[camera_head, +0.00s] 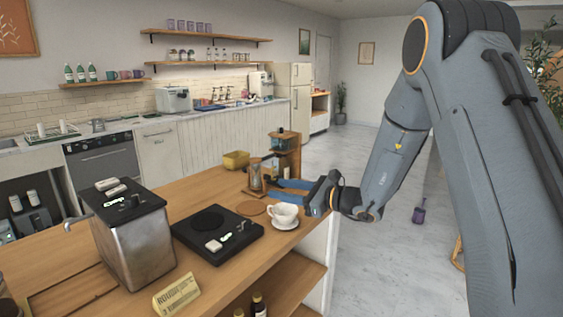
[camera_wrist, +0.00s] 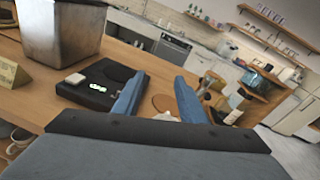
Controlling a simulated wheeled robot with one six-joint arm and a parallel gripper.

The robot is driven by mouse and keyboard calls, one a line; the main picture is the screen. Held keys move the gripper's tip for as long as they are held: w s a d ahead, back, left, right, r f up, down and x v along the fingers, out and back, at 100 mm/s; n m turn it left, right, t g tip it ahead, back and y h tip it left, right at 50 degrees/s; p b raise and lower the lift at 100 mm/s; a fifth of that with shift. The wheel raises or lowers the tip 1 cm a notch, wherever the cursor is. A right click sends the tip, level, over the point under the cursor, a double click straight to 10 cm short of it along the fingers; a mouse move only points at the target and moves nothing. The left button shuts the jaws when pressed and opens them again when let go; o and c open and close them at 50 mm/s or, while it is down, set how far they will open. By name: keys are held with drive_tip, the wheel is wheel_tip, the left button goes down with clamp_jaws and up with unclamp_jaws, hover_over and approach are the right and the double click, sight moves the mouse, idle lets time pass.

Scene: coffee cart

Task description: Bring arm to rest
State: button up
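In the wrist view my gripper (camera_wrist: 158,98) also shows open, with the fingers over the counter. My arm comes down from the upper right. The cup is mostly hidden by the gripper in the wrist view.
A black scale (camera_head: 217,234) and a steel machine (camera_head: 133,240) stand on the counter (camera_head: 190,198). A sign (camera_head: 176,294) is at the front.

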drive_tip(key=s+d+f+n+g+h+b, duration=0.1)
drive_tip(key=s+f+n+g+h, duration=0.2)
drive_tip(key=s, duration=0.4)
drive_tip(key=s+f+n+g+b, duration=0.2)
drive_tip(key=s+f+n+g, duration=0.15)
drive_tip(key=s, duration=0.35)
drive_tip(key=s+d+f+n+g+h+b, duration=0.1)
drive_tip(key=s+f+n+g+h, duration=0.2)
drive_tip(key=s, duration=0.5)
drive_tip(key=s+d+f+n+h+b, duration=0.2)
drive_tip(key=s+d+f+n+h, duration=0.2)
drive_tip(key=s+d+n, duration=0.2)
drive_tip(key=s+d+f+n+h+b, duration=0.2)
drive_tip(key=s+d+f+n+h, duration=0.1)
drive_tip(key=d, duration=0.7)
drive_tip(key=s+n+h, duration=0.1)
drive_tip(key=s+n, duration=0.1)
drive_tip(key=n, duration=0.1)
drive_tip(key=shift+s+d+f+b, duration=0.25)
drive_tip(key=shift+s+f+b, duration=0.05)
drive_tip(key=shift+s+f, duration=0.05)
